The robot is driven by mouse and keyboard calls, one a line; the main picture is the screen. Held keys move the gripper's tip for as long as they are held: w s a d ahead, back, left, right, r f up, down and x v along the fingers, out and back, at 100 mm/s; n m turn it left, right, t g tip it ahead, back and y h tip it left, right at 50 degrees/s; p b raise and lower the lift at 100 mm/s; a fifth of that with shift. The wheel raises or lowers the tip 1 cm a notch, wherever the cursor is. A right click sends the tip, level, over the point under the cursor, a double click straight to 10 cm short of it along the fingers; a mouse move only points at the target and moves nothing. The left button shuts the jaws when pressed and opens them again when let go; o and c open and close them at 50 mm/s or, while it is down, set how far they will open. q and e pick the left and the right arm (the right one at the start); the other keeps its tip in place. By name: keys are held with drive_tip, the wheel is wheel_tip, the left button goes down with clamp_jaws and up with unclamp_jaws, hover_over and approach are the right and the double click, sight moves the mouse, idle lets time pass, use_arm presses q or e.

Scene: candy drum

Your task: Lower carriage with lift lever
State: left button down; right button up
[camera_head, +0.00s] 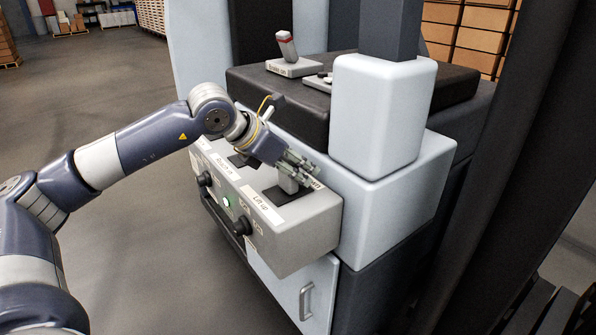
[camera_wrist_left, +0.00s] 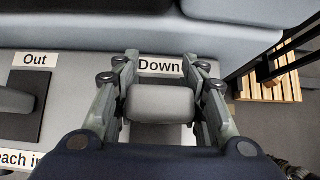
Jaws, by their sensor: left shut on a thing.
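The lift lever is a grey lever with a rounded grip (camera_wrist_left: 160,104) in the left wrist view, beside a label reading "Down" (camera_wrist_left: 161,66). In the head view its stem (camera_head: 288,184) rises from a black plate on the light grey control box (camera_head: 290,232). My left gripper (camera_head: 300,164) is shut on the lever, with a finger on either side of the grip in the left wrist view. The gripper hides part of the lever in the head view. The carriage cannot be made out clearly. My right gripper is not in view.
Beside it is another lever's black plate (camera_wrist_left: 20,112) with an "Out" label (camera_wrist_left: 35,59). A joystick (camera_head: 286,46) stands on the dark top behind. A thick pale column (camera_head: 385,115) rises to the right of the gripper. Open floor (camera_head: 100,100) lies to the left.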

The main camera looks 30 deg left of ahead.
use_arm(q)
drive_tip(key=c, duration=1)
unclamp_jaws()
drive_tip(key=shift+o, duration=0.2)
drive_tip(key=shift+s, duration=0.1)
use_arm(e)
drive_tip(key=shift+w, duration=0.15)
use_arm(q)
drive_tip(key=v, duration=1.2)
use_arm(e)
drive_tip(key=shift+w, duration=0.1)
